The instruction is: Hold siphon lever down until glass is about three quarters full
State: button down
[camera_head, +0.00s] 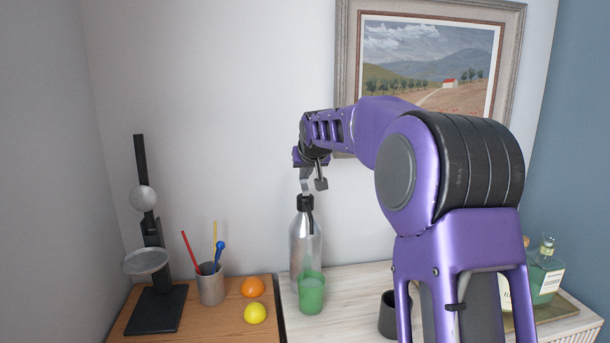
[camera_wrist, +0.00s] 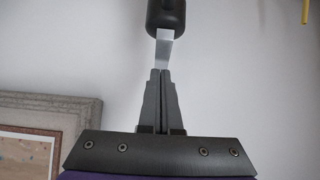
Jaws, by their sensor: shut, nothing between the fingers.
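The silver siphon bottle (camera_head: 305,250) stands upright on the pale counter, with a black head (camera_head: 304,202) on top. A thin silver lever (camera_head: 305,186) sticks up from the head. The lever also shows in the wrist view (camera_wrist: 164,48). A green glass (camera_head: 311,294) stands at the front of the siphon; its fill level is hard to tell. My gripper (camera_head: 321,185) is above the siphon head, its fingers close to the lever. In the wrist view the gripper (camera_wrist: 162,72) is shut and empty, fingertips at the lever's end; I cannot tell whether they touch.
A wooden board at left holds a black stand (camera_head: 153,308), a cup of coloured sticks (camera_head: 210,286), an orange (camera_head: 252,287) and a lemon (camera_head: 255,313). A framed picture (camera_head: 430,60) hangs behind my arm.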

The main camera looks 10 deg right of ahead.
aim_at(305, 189)
jog(key=r, duration=0.2)
jog(key=s+r+p, duration=0.1)
jog(key=r, duration=0.1)
jog(key=shift+s, duration=0.1)
jog(key=s+r+b, duration=0.1)
jog(key=s+r, duration=0.3)
jog(key=s, duration=0.4)
jog(key=shift+s, duration=0.25)
jog(key=shift+r, duration=0.1)
